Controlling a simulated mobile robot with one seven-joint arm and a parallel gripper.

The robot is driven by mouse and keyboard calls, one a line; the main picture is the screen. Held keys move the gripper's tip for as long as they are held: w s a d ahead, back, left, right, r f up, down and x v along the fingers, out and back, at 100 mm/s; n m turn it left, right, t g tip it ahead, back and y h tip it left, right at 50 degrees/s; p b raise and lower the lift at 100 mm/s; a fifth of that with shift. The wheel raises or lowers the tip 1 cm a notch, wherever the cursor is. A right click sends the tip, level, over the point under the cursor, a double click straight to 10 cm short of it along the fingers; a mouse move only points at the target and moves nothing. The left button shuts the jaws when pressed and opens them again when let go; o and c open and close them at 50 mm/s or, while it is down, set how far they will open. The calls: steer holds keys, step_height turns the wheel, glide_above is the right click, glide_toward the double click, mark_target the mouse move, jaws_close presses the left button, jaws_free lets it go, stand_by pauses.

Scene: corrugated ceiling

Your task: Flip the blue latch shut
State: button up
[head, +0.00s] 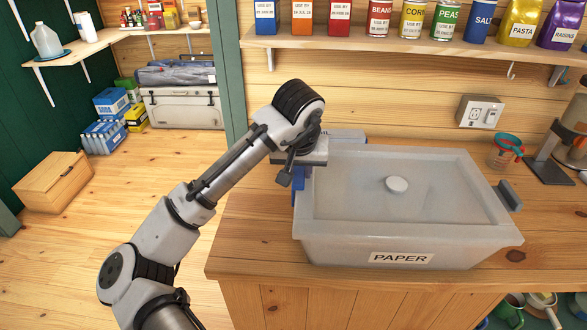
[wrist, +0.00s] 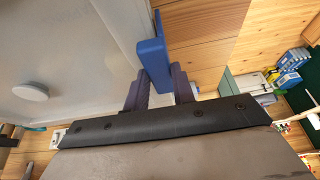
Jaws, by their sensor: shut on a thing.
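A translucent grey bin labelled PAPER (head: 309,240) stands on the wooden counter with its lid on; a round white knob (head: 397,185) sits on the lid. The blue latch (head: 297,184) is at the bin's left end, partly hidden by my gripper. In the wrist view, the blue latch (wrist: 152,62) lies between my dark fingers, beside the bin's wall. My gripper (wrist: 159,78) is shut on it, with a finger on each side. In the head view my arm's wrist hides much of the fingers. I cannot tell whether the latch is fastened.
A grey latch (head: 510,195) sticks out at the bin's right end. A measuring cup (head: 507,150) and a coffee maker stand to the right. A shelf (head: 410,46) with tins and bags hangs above. Open floor lies left of the counter.

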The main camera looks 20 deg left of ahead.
steer(key=o, duration=1)
steer(key=b+v, duration=0.2)
steer(key=v, duration=1.1)
steer(key=shift+s+d+r, duration=0.15)
steer(key=shift+d+r, duration=0.05)
steer(key=shift+r, duration=0.1)
